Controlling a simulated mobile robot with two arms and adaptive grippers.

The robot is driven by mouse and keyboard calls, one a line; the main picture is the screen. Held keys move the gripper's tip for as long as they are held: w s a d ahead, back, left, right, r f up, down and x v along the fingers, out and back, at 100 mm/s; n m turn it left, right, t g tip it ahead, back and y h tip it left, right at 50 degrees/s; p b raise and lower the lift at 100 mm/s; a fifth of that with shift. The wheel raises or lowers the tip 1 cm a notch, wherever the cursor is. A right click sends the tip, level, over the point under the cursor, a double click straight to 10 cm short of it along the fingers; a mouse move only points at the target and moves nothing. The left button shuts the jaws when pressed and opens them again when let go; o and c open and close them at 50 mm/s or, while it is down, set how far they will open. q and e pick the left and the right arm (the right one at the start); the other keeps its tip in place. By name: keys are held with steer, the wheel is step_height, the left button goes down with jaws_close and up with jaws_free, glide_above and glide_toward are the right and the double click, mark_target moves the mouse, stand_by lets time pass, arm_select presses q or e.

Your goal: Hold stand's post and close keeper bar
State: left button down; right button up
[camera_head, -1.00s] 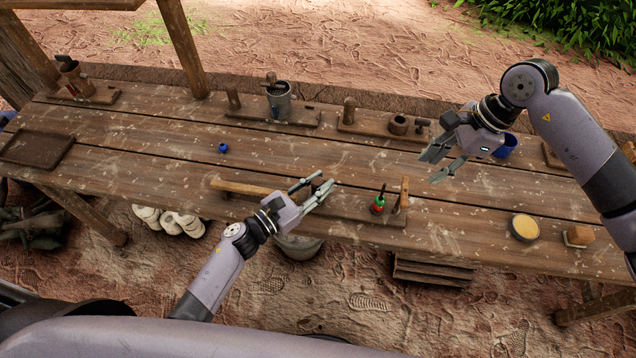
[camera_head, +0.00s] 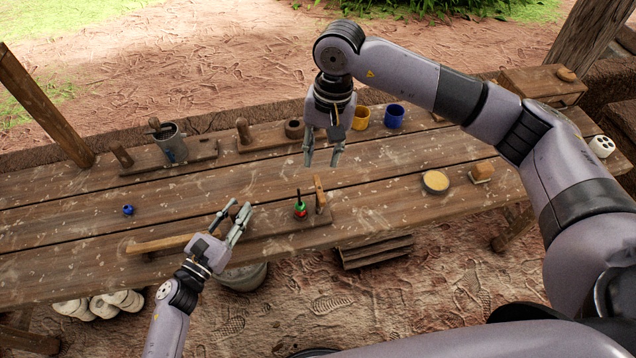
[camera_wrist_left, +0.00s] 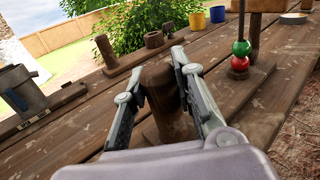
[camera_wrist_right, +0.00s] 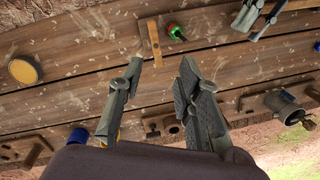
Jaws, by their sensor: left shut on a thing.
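The wooden stand (camera_head: 277,220) lies along the near edge of the table. My left gripper (camera_head: 238,208) is shut around its dark round post (camera_wrist_left: 160,95), with one finger on each side in the left wrist view. A thin upright rod on the stand carries a red and a green bead (camera_head: 301,209). A lighter wooden bar (camera_head: 320,195), apparently the keeper bar, sits at the stand's right end, crosswise to the stand in the right wrist view (camera_wrist_right: 153,42). My right gripper (camera_head: 322,160) is open and empty, apart from the bar, above the table beyond it.
A pale wooden stick (camera_head: 160,243) lies left of my left gripper. A metal pot (camera_head: 170,145), blue cup (camera_head: 394,116) and yellow cup (camera_head: 360,119) line the back. A round yellow-topped dish (camera_head: 435,182) and wooden block (camera_head: 482,172) are right. The table's middle is mostly clear.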

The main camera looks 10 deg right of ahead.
mark_target(319, 187)
steer(key=f+n, duration=0.1)
steer(key=f, duration=0.2)
steer(key=f+n+h, duration=0.1)
steer(key=f+n, duration=0.1)
steer(key=f, duration=0.2)
steer(key=f+n, duration=0.1)
steer(key=f, duration=0.3)
steer(key=shift+a+n, duration=0.3)
steer(key=shift+c, duration=0.4)
jaws_close()
